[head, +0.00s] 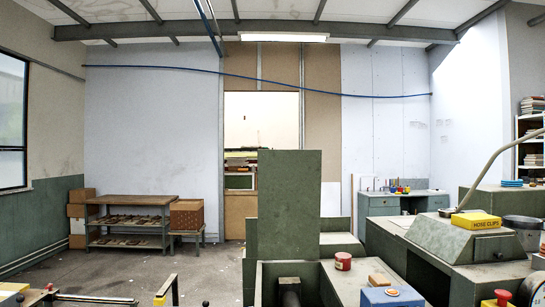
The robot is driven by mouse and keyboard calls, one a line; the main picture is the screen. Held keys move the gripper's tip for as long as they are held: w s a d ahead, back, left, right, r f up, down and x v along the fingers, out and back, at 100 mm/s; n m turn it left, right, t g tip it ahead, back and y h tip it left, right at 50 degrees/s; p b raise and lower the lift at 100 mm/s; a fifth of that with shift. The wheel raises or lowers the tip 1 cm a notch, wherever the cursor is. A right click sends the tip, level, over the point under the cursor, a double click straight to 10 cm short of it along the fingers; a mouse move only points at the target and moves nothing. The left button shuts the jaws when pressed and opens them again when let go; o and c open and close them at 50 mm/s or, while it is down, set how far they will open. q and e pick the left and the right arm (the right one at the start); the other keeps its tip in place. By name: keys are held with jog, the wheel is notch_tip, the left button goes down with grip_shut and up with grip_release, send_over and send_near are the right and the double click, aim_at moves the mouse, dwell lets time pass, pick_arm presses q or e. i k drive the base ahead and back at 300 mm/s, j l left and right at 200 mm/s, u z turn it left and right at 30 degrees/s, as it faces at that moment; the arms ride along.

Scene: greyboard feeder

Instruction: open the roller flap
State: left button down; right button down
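A tall flat green panel (288,200) stands upright at the middle of the head view. It rises from a green open-topped housing (327,289) at the bottom centre. A dark cylinder (289,292), which looks like a roller, shows inside the housing, partly cut off by the lower picture edge. The panel looks like the roller flap standing raised; its hinge cannot be made out. Neither of my grippers shows in the head view.
A red tin (343,261) and a blue box (392,297) sit right of the housing. A yellow box (475,220) lies on a green machine at the right. A wooden bench (130,202) stands at the back left.

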aim_at(288, 182)
jog(key=j+z, duration=0.15)
jog(key=z, duration=0.2)
jog(key=i+j+z, duration=0.1)
jog(key=z, duration=0.25)
jog(key=j+z, duration=0.15)
jog(key=z, duration=0.2)
jog(key=k+j+z, duration=0.1)
jog(key=j+z, duration=0.4)
jog(key=j, duration=0.85)
jog(key=k+j, duration=0.15)
jog(key=j, duration=0.3)
jog(key=i+z, duration=0.05)
